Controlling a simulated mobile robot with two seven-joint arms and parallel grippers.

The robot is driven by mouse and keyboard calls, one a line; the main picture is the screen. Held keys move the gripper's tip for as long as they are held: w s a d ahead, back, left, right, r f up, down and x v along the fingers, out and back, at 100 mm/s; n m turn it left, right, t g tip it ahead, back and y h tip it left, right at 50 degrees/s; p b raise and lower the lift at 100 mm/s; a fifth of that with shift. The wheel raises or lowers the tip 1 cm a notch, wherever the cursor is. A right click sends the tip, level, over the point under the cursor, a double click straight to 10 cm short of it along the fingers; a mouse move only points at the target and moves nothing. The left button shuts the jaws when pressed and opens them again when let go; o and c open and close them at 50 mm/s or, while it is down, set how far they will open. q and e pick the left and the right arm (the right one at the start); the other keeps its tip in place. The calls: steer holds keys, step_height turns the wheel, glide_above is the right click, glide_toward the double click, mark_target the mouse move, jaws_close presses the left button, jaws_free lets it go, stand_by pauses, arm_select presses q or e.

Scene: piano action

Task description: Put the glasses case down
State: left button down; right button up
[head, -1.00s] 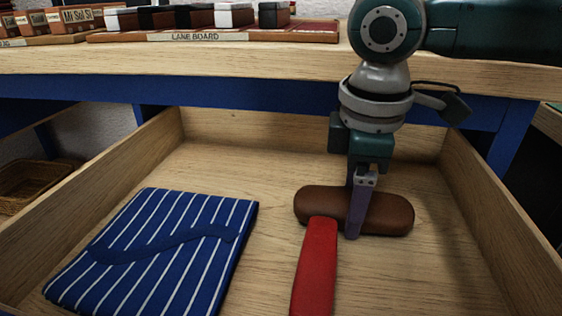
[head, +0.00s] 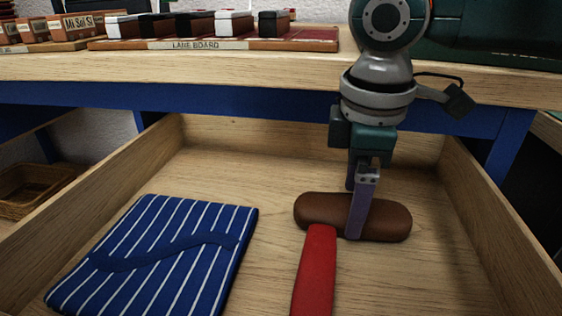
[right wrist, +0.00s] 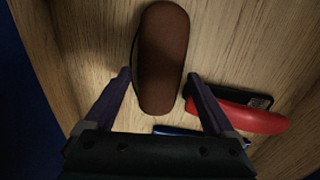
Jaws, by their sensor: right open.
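The brown glasses case (head: 385,220) lies in the open wooden drawer, and it also shows in the right wrist view (right wrist: 162,60). My right gripper (head: 355,215) is at the case, with one finger seen in front of its near side in the head view. In the right wrist view my right gripper (right wrist: 158,75) is open, with one finger on each side of the case's near end and gaps visible. The case appears to rest on the drawer floor. My left gripper is in no view.
A red-handled object (head: 315,270) lies close in front of the case. A folded blue striped cloth (head: 160,250) lies at the drawer's left. The drawer's right wall (head: 490,215) is beside the case. Above is a table with a lane board (head: 200,45).

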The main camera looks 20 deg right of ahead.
step_height(320, 180, up, 10)
steer(key=s+p, duration=0.1)
steer(key=p, duration=0.2)
steer(key=shift+a+r+p, duration=0.15)
steer(key=shift+a+p, duration=0.15)
steer(key=shift+p, duration=0.1)
